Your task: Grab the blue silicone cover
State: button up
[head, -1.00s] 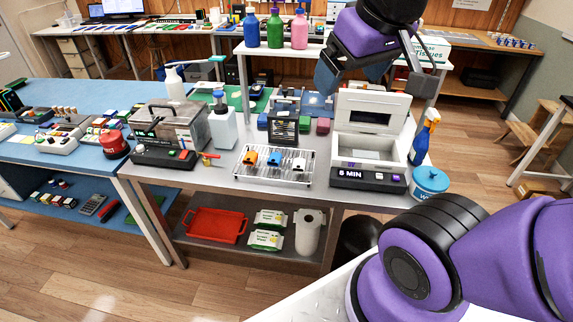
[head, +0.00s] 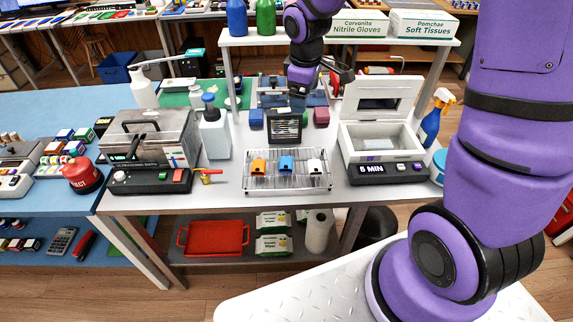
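A small blue item (head: 286,164), which looks like the blue silicone cover, stands on a wire rack (head: 262,184) on the metal table. It sits between an orange item (head: 259,166) and a white one (head: 315,167). My gripper (head: 298,101) points down behind the rack, above and near a black slotted stand (head: 284,127). It is apart from the blue item. The fingers are small and dark here, so their opening and anything between them cannot be made out.
A white box with a raised lid (head: 382,141), showing "5 MIN", stands right of the rack. A raised shelf (head: 390,42) is behind.

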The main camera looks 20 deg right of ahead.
aim_at(286, 162)
jog(key=w+a+f+n, duration=0.1)
jog(key=f, duration=0.7)
jog(key=w+a+f+n+g, duration=0.1)
jog(key=f, duration=0.8)
jog(key=w+a+f+n, duration=0.1)
jog(key=f, duration=0.8)
jog(key=shift+w+a+f+n+g+y, duration=0.2)
jog(key=shift+w+n+g+y, duration=0.1)
jog(key=shift+n+y, duration=0.1)
jog(key=shift+r, duration=0.1)
jog(key=c, duration=1)
